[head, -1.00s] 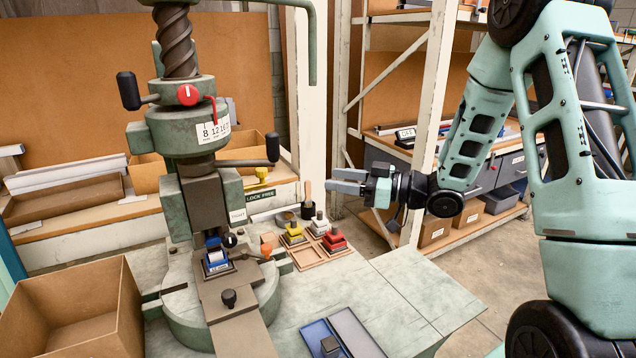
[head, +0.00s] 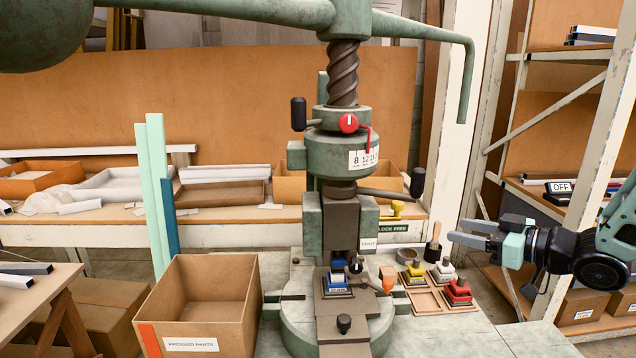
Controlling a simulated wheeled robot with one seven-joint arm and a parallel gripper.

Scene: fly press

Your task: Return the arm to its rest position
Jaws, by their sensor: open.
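My gripper (head: 468,232) is at the right of the head view, level, pointing left, with its jaws open and nothing between them. It is in the air to the right of the fly press (head: 342,140), above the right side of the bench and apart from everything. My arm runs off the right edge of the view, so most of it is out of sight. A blue die block (head: 338,280) sits on the press bed under the ram.
A cardboard box (head: 205,305) marked "PRESSED PARTS" stands at left.

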